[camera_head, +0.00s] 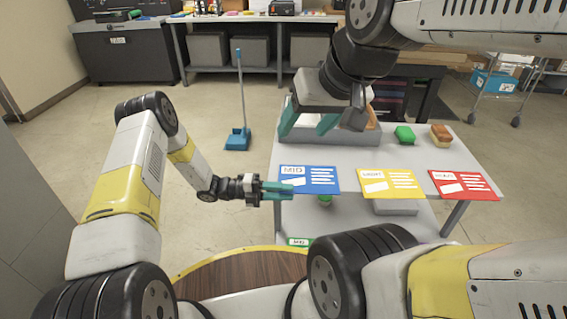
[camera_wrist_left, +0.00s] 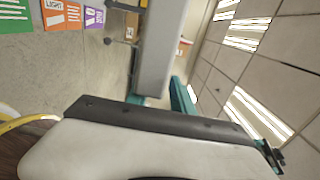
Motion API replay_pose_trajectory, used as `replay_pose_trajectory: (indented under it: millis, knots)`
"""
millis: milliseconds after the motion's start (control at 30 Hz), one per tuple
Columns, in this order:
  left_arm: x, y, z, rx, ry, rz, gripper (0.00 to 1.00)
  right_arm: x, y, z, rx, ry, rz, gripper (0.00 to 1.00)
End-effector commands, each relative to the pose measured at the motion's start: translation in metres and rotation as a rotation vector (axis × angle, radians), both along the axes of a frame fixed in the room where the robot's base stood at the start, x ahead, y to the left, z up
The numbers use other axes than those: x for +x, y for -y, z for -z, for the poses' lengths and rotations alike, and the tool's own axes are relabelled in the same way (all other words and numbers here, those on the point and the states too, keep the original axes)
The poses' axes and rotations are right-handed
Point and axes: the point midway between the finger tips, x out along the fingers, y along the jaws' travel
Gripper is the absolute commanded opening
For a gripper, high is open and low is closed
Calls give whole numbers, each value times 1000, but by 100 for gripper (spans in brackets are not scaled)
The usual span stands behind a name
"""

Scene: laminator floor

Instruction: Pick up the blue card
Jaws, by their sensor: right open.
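The blue card (camera_head: 318,182), with white print reading MID, lies at the left end of the grey table's near edge in the head view. My left gripper (camera_head: 290,192) is at the card's lower left corner, its teal fingers one above the other and a little apart. Whether they touch the card is unclear. In the left wrist view the fingers (camera_wrist_left: 160,100) stand apart on either side of a grey slab; I cannot make out the card there. My right gripper (camera_head: 308,123) is open and empty above the table's far left part.
A yellow card (camera_head: 388,186) and a red card (camera_head: 463,188) lie to the right on the table (camera_head: 350,158). A green block (camera_head: 404,134) and a brown-yellow block (camera_head: 441,134) sit further back. A grey tray (camera_head: 345,138) is partly behind my right gripper.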

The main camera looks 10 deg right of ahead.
Motion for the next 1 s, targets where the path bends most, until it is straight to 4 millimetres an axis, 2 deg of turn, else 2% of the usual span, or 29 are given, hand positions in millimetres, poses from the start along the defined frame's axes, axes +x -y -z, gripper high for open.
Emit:
replay_pose_trajectory:
  millis: [33, 100, 133, 1000]
  knots:
    - [0, 0, 0, 0, 0, 0, 17, 0, 0, 0, 0, 0, 0, 60]
    - [0, 0, 0, 0, 0, 0, 4, 0, 0, 0, 0, 0, 0, 60]
    - [0, 0, 0, 0, 0, 0, 0, 0, 0, 0, 0, 0, 0, 60]
    - [0, 0, 0, 0, 0, 0, 0, 0, 0, 0, 0, 0, 0, 60]
